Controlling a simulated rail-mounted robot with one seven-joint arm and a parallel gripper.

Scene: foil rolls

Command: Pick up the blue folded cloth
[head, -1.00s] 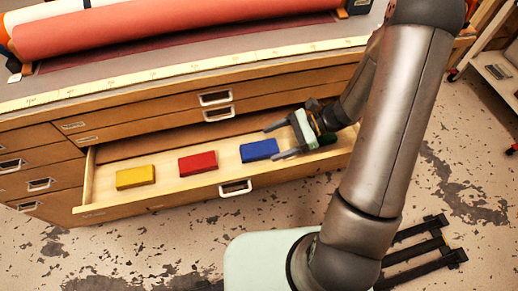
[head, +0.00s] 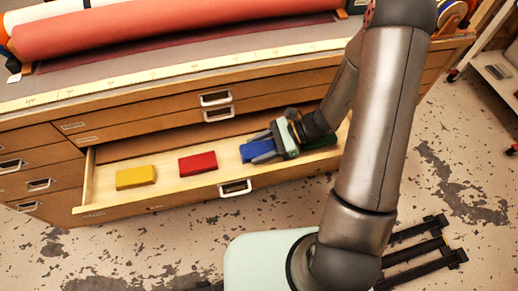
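The blue folded cloth (head: 257,149) lies in the open drawer (head: 116,205), to the right of the red one. It looks like a small flat block. My gripper (head: 261,147) is down at the cloth's right part, with one finger along its far side and one over or along its near side. The gripper and fingers hide the right end of the cloth. I cannot tell whether the fingers press on it. The cloth still appears to rest in the drawer.
A red folded cloth (head: 198,162) and a yellow one (head: 136,177) lie to the left in the drawer. A dark green item (head: 322,141) lies to the right, partly hidden by my gripper. Closed drawers and a worktop with a large red roll (head: 190,28) are above.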

